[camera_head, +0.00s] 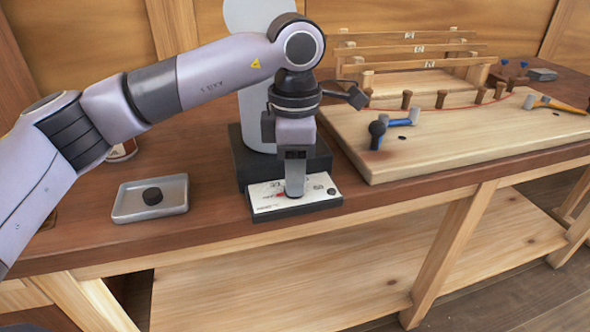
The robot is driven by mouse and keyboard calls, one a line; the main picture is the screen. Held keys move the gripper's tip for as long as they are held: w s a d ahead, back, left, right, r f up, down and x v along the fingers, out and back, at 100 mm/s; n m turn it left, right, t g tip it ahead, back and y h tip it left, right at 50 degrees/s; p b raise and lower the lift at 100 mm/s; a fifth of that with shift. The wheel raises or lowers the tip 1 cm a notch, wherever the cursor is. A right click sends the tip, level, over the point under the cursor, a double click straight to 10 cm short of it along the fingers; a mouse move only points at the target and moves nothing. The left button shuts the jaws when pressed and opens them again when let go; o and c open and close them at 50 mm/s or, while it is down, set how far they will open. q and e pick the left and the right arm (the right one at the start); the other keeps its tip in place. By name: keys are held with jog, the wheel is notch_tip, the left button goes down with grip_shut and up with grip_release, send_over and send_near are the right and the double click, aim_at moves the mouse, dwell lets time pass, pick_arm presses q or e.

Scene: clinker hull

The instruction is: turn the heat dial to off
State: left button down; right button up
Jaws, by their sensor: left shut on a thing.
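The control panel (318,203) is a low box with a white marked face and a dark front. It sits at the front of a black base under a tall pale grey cylinder (255,120). My left gripper (295,190) points straight down onto the panel face, shut on the heat dial. The fingers hide the dial, so its pointer and setting cannot be read. A small red mark shows on the face just left of the fingers. A small dark knob or button (331,191) is at the panel's right. My right gripper is not in view.
A can (122,151) stands behind my arm.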

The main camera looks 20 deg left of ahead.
pick_arm(q)
jog(key=c, duration=0.8)
grip_release()
jog(key=shift+c, duration=0.2)
notch_tip(320, 180, up, 7)
jog(key=shift+r+p, duration=0.15)
jog(key=shift+p, duration=0.2)
